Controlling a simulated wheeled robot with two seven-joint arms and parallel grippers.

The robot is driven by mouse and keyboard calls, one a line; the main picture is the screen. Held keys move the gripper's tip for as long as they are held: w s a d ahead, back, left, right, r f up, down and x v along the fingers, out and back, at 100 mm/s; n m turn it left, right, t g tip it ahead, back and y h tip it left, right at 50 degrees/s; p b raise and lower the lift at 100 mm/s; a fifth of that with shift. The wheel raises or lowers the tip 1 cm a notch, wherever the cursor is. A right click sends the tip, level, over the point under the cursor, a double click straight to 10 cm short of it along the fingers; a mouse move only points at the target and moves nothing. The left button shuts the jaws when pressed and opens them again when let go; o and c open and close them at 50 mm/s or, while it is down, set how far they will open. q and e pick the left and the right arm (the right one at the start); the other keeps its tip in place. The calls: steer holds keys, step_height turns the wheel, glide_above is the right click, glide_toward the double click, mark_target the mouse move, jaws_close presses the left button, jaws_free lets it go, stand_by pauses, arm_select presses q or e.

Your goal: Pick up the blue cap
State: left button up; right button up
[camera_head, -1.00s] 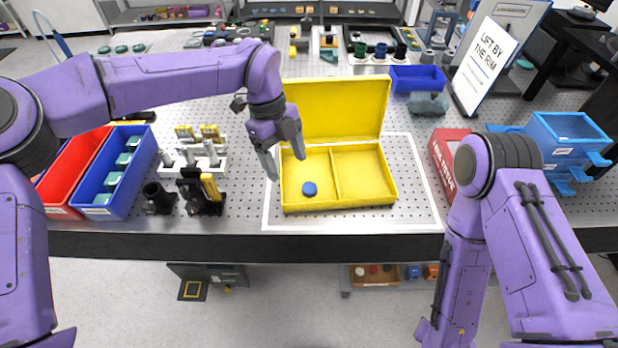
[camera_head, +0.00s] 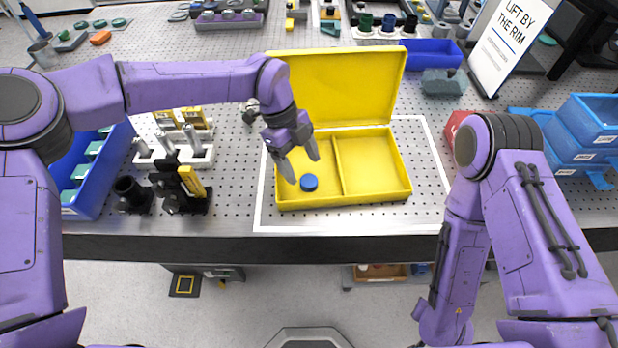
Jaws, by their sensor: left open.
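The blue cap (camera_head: 309,183) is a small round disc lying in the left compartment of the open yellow box (camera_head: 375,199). The box has a divider and its lid stands up at the back. My left gripper (camera_head: 303,168) is open and empty, pointing down over the left compartment. Its fingertips are just behind and above the cap, apart from it as far as I can tell. My right arm comes in at the right, but its gripper is not in view.
A blue bin (camera_head: 101,177) and black fixtures (camera_head: 180,187) stand left of the box. A sign (camera_head: 507,40) and stacked blue drawers (camera_head: 583,135) are at the right. The lid (camera_head: 340,85) rises behind my left gripper. The bench in front of the box is bare.

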mark_target(309, 180)
arm_select(q)
steer(key=p+x, duration=0.1)
steer(key=x, duration=0.3)
steer(key=shift+d, duration=0.1)
steer(key=c, duration=1.1)
steer(key=shift+r, duration=0.1)
